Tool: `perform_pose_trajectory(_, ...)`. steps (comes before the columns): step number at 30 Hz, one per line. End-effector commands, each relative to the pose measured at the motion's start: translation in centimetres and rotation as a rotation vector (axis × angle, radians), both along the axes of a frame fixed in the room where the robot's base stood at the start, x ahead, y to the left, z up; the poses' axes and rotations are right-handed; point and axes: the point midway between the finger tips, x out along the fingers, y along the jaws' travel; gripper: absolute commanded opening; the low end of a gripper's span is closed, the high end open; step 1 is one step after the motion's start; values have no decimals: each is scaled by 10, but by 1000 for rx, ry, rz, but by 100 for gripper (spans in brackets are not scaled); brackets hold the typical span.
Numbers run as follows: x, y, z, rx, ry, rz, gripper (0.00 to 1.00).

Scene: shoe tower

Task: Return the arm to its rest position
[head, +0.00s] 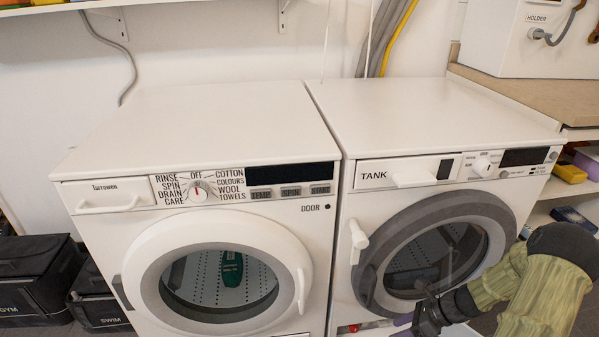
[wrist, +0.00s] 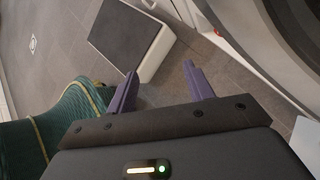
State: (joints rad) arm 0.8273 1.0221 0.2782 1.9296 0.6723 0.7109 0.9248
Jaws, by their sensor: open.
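My gripper (head: 405,326) is low at the right of the head view, in front of the right washing machine (head: 401,173), with its purple fingers partly cut off by the bottom edge. In the wrist view my gripper (wrist: 160,88) has its two purple fingers apart, with only grey floor showing between the tips. It holds nothing. My arm reaches in from the lower right, bent in front of the right machine's round door.
The left washing machine (head: 200,160) has its door shut; a dark green item (head: 231,269) shows behind the glass. Black bins (head: 38,277) stand at left. A wooden counter and shelves are at right. A dark-topped white block (wrist: 132,42) lies beyond my fingers.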

Motion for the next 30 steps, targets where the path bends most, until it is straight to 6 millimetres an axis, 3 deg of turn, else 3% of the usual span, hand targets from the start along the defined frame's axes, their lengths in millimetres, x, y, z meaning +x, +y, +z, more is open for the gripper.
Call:
perform_pose_trajectory(1,-2,8,22,-56,-37,99,52)
perform_pose_trajectory(21,-59,87,221,-607,-576,1394,52)
perform_pose_trajectory(30,-86,110,277,-736,-775,1814,52)
